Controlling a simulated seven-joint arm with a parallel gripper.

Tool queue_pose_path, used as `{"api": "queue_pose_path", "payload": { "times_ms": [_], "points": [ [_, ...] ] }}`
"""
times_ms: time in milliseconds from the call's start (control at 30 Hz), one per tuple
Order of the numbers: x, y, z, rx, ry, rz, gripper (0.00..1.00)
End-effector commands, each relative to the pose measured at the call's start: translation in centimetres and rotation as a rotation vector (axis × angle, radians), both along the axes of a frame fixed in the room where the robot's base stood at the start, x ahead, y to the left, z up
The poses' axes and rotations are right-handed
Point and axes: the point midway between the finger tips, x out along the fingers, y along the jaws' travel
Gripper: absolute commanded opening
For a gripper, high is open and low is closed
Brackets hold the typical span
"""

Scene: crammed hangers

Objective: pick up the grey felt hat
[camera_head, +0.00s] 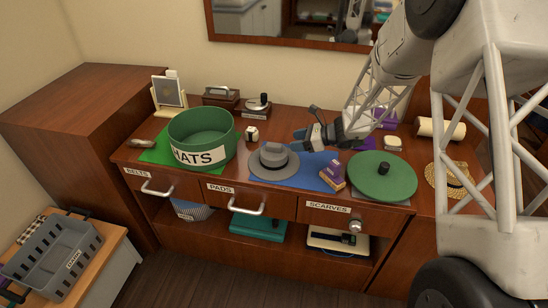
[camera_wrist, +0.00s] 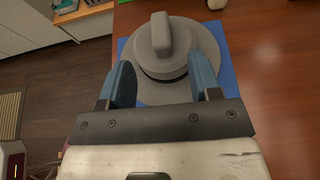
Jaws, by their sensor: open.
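The grey felt hat (camera_head: 273,160) lies brim-down on a blue mat (camera_head: 312,172) on the wooden dresser top, with a dark band around its crown. In the wrist view the hat (camera_wrist: 163,48) is straight ahead, its raised crown top at the upper middle. My gripper (camera_head: 308,136) is above and just right of the hat in the head view. In the wrist view my gripper (camera_wrist: 165,80) is open, its blue fingers apart at either side of the crown's near part. I cannot tell if the fingers touch the hat.
A green round box labelled HATS (camera_head: 203,135) stands left of the hat. A straw hat (camera_head: 448,180) is farther right. A small white-and-black item (camera_head: 252,133) stands behind the hat.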

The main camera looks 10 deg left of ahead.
Motion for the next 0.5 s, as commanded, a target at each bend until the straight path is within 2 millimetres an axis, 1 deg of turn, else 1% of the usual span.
{"api": "queue_pose_path", "payload": {
  "times_ms": [300, 500],
  "points": [
    [0.0, 2.1, -0.9, 0.0, 0.0, 0.001, 0.57],
    [0.0, 2.3, -1.0, 0.0, 0.0, 0.0, 0.57]
  ]
}}
